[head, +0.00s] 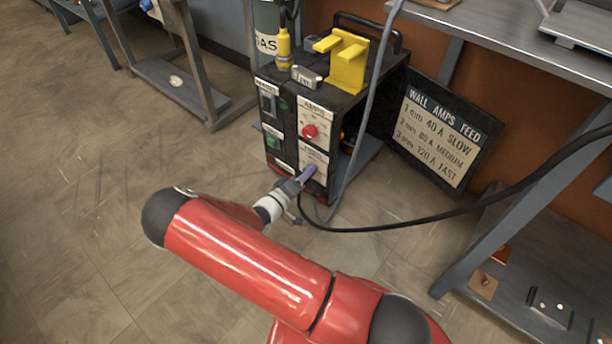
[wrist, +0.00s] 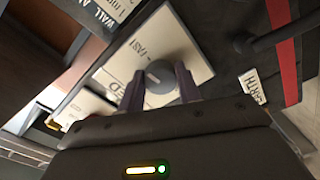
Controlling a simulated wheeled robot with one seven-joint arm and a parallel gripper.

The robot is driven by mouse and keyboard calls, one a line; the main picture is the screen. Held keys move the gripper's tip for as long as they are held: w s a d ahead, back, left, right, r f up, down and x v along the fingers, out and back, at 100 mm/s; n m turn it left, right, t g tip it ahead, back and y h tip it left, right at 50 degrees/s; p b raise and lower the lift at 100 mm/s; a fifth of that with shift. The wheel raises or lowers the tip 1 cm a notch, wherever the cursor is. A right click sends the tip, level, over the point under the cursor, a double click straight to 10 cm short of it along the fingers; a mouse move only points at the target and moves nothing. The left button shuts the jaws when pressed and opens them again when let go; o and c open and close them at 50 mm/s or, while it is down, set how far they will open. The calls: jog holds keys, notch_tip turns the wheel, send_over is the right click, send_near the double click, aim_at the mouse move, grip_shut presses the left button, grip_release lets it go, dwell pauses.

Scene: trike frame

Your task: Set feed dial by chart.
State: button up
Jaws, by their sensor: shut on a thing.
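The feed dial (wrist: 159,76) is a round grey knob on a white plate (wrist: 186,40), with FAST and part of FEED readable in the wrist view. My gripper (wrist: 160,84) has a finger on either side of the dial and is shut on it. In the head view my gripper (head: 306,175) covers the dial at the lower white plate (head: 315,155) of the black machine (head: 345,110). The dial's pointer is not clear. The chart (head: 440,130) leans right of the machine and reads 1 mm 40 A SLOW, 2 mm 80 A MEDIUM, 3 mm 120 A FAST.
A red AMPS knob (head: 310,131) sits just above the feed plate. A small metal piece (head: 306,76) with unclear marking and a yellow bracket (head: 345,58) are on the machine's top. A black cable (head: 430,220) and a grey hose (head: 366,110) run close by. Open floor lies left.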

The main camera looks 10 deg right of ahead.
jog(key=shift+f+m, duration=0.1)
jog(key=shift+m, duration=0.5)
jog(key=o, duration=1)
jog(key=v, duration=0.8)
jog(key=shift+p, duration=0.3)
